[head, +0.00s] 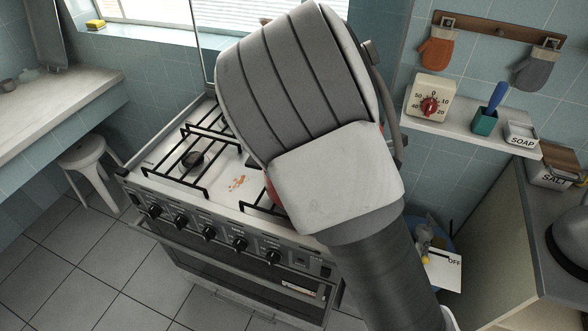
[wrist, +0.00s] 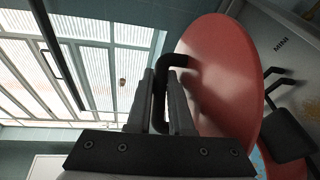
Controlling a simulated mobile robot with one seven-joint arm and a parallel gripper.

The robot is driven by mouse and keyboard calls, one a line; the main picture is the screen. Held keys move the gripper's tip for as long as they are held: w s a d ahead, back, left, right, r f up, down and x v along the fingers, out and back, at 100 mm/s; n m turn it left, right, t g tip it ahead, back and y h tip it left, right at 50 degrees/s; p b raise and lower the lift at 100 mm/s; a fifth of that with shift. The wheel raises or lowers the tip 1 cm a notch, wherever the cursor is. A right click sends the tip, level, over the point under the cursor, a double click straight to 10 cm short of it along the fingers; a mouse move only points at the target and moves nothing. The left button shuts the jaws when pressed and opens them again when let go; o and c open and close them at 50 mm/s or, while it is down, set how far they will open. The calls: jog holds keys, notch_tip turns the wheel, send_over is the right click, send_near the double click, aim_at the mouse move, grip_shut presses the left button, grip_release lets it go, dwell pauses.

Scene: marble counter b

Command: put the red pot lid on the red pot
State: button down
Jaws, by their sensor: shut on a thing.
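The red pot lid (wrist: 219,75) is a large red disc with a black loop handle (wrist: 186,61) in the wrist view. My gripper (wrist: 163,85) is shut on that handle, one finger on each side of it. The lid's far side is hidden from the wrist camera. In the head view my arm covers the gripper and most of the lid's area. A small patch of red (head: 271,190) shows at the arm's left edge, and I cannot tell whether it is lid or pot. The red pot is not clearly visible in either view.
The stove (head: 237,205) has black burner grates (head: 190,160) and a row of front knobs. A stool (head: 88,160) stands to its left. A wall shelf (head: 470,130) at the right holds a timer (head: 430,98) and a soap box (head: 521,134).

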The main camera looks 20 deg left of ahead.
jog(key=shift+s+a+r+y, duration=0.1)
jog(key=shift+a+y, duration=0.05)
jog(key=shift+a, duration=0.4)
jog(key=shift+s+a+r+y, duration=0.1)
jog(key=shift+a+y, duration=0.05)
jog(key=shift+a, duration=0.4)
jog(key=s+a+f, duration=0.4)
jog(key=a+f, duration=0.5)
jog(key=f, duration=0.1)
jog(key=shift+s+a+f+p, duration=0.3)
jog(key=shift+s+a, duration=0.05)
jog(key=shift+s, duration=0.05)
jog(key=shift+f, duration=0.2)
jog(key=c, duration=0.8)
grip_release()
jog(key=shift+r, duration=0.15)
